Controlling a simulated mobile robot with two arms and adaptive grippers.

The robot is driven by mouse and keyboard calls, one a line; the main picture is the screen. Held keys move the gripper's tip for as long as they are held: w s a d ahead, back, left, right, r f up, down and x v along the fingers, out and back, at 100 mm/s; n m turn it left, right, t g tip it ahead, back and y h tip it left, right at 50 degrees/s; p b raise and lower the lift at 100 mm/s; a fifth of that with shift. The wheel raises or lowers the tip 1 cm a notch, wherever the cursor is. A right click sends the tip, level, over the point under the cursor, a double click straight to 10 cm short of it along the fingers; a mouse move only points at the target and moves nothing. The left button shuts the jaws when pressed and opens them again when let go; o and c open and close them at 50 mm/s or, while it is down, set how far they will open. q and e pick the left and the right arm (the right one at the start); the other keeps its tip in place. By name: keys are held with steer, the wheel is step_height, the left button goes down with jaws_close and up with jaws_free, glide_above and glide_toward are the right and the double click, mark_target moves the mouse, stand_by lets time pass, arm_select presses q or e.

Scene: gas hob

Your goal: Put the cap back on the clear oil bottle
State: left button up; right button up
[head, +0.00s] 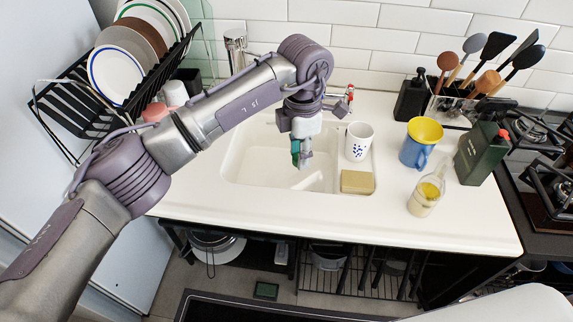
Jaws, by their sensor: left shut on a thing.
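The clear oil bottle (424,198) stands upright on the white counter, right of the sink, with yellow oil in its lower part. Its narrow neck points up, and I see no cap on it. My left gripper (303,161) points down over the sink, well left of the bottle. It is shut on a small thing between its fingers. The fingers largely hide that thing, so I cannot tell whether it is the cap. A teal patch shows at the gripper's left side. My right gripper is not in view.
A sponge (357,182) and a dotted white cup (358,141) are at the sink's right side. The front counter is clear.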

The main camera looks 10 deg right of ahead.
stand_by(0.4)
arm_select(q)
steer(key=s+a+f+m, duration=0.1)
steer(key=a+f+m, duration=0.1)
steer(key=a+m, duration=1.15)
steer(key=s+a+m, duration=0.3)
steer(key=s+a, duration=0.2)
steer(key=a, duration=0.3)
steer(key=s+a+f+m, duration=0.1)
steer(key=s+a+m, duration=0.2)
steer(key=s+a, duration=0.3)
steer(key=a, duration=0.2)
steer(key=shift+a, duration=0.35)
